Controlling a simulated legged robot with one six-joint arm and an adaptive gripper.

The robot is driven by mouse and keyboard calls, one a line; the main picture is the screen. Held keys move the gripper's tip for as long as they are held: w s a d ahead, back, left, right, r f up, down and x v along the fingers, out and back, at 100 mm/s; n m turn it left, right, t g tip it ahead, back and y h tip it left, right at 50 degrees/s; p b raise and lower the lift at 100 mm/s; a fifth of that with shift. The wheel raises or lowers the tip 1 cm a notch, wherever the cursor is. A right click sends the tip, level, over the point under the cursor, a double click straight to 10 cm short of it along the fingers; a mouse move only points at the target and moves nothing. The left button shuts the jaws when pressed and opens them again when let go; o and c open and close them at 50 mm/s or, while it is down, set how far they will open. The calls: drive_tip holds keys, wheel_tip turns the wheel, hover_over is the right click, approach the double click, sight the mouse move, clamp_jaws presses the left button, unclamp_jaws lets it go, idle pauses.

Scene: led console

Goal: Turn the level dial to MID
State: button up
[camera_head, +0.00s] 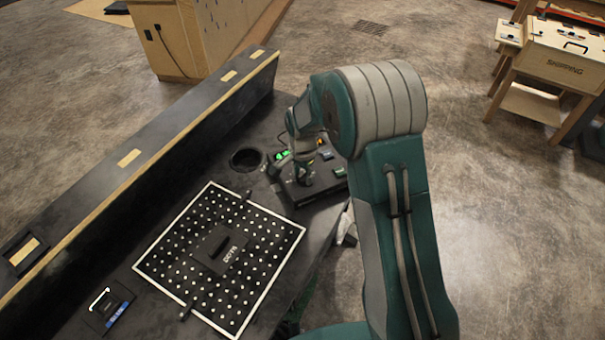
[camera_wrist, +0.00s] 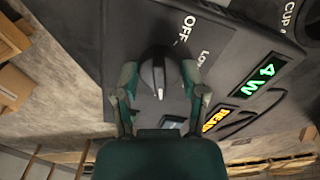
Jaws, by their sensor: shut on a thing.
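The level dial (camera_wrist: 154,66) is a dark round knob with a light pointer mark, on the black console (camera_wrist: 240,50) in the wrist view. Its mark points down in that picture, towards my palm. My gripper (camera_wrist: 158,82) is shut on the dial, one finger on each side. The labels OFF and LO, partly hidden, show right of the dial. No MID label is readable. In the head view, my gripper (camera_head: 303,174) reaches down to the console (camera_head: 312,196), and the dial is hidden.
A perforated panel with a white border (camera_head: 282,245) and a dark block (camera_head: 220,248) on it lie left of the console. A round hole (camera_head: 245,160) is beside it. A raised ledge (camera_head: 130,158) runs along the table's back. A wooden stand marked SHIPPING (camera_head: 565,60) is far right.

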sight(302, 173)
drive_tip(key=n, duration=0.4)
drive_tip(key=shift+w+n, duration=0.1)
drive_tip(key=shift+n, duration=2.3)
drive_tip(key=o, duration=1.1)
drive_tip(key=shift+a, duration=0.1)
drive_tip(key=shift+o, duration=0.2)
wheel_tip(302, 173, up, 12)
drive_tip(key=shift+f, duration=0.1)
